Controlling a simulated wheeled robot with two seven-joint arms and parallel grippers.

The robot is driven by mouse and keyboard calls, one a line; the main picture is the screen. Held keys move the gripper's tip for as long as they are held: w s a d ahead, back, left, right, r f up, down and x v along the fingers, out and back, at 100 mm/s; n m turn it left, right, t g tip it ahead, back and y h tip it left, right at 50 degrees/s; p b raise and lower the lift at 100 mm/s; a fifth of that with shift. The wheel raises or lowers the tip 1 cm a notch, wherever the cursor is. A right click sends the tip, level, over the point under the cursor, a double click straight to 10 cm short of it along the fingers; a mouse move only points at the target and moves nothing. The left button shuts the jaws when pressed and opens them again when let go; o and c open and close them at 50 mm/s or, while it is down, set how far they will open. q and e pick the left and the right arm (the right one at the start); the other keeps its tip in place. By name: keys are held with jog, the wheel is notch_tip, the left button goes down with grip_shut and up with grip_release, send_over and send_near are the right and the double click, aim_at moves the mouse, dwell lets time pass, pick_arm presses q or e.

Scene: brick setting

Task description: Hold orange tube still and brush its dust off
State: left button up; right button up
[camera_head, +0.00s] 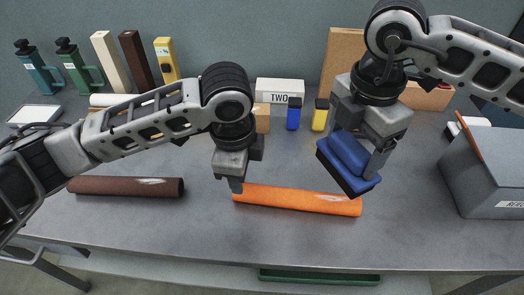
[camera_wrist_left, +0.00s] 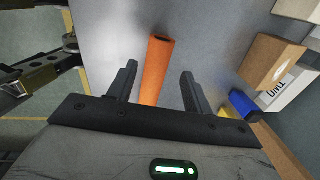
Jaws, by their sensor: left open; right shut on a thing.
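The orange tube (camera_head: 290,199) lies across the grey table in front, with a pale dusty patch near its right end. My left gripper (camera_head: 238,186) is above the tube's left end with its fingers apart. In the left wrist view the orange tube (camera_wrist_left: 154,72) runs between the two open fingers of the left gripper (camera_wrist_left: 158,85); whether they touch it I cannot tell. My right gripper (camera_head: 362,148) is shut on a blue brush (camera_head: 345,157) with a dark underside. The brush is tilted and held above the right part of the tube.
A brown tube (camera_head: 125,187) with a pale patch lies at left. A grey box (camera_head: 490,175) stands at right. Blue (camera_head: 294,113) and yellow (camera_head: 320,115) blocks and a white TWO sign (camera_head: 280,91) stand behind. A green tray (camera_head: 320,277) is below the front edge.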

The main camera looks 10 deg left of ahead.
pick_arm(q)
jog(key=f, duration=0.5)
jog(key=w+f, duration=0.1)
jog(key=f, duration=0.2)
jog(key=shift+f, duration=0.3)
jog(key=c, duration=0.9)
